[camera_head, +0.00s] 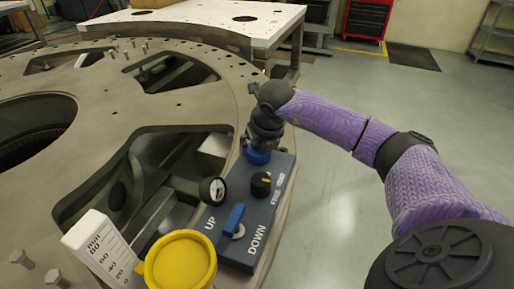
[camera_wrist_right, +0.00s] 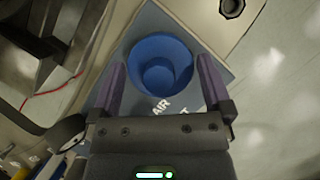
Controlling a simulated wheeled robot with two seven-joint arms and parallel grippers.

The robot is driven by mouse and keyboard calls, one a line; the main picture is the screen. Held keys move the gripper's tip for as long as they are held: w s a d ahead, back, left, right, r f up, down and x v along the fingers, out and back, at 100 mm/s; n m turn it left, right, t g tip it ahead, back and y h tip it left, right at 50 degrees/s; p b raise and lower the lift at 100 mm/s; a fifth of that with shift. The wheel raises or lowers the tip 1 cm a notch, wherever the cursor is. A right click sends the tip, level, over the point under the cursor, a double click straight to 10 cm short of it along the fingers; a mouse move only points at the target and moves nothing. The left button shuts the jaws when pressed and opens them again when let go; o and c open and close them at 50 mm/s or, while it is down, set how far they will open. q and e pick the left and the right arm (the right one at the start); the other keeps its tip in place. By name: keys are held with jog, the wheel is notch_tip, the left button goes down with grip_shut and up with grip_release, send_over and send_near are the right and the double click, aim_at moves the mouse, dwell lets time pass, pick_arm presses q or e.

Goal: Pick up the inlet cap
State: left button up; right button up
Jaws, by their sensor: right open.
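The inlet cap is a round blue cap (camera_head: 259,157) at the far end of the grey-blue control box (camera_head: 236,252). In the right wrist view the cap (camera_wrist_right: 173,48) shows as a blue ring with a raised round centre, beside the printed word AIR. My right gripper (camera_head: 261,143) is over the cap, pointing down. Its two purple fingers are open in the right wrist view (camera_wrist_right: 161,65), one to each side of the cap's near part. I cannot tell whether they touch it. My left gripper is not in view.
The box carries a pressure gauge (camera_head: 212,190), a black knob (camera_head: 261,184) and a blue lever (camera_head: 234,219). A yellow round cap (camera_head: 181,262) and a white scale block (camera_head: 99,247) stand nearby on the large turret plate (camera_head: 95,150). Open floor lies to the right.

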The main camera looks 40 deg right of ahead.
jog(key=shift+w+f, duration=0.2)
jog(key=shift+f, duration=0.35)
jog(key=shift+r, duration=0.1)
jog(key=c, duration=0.9)
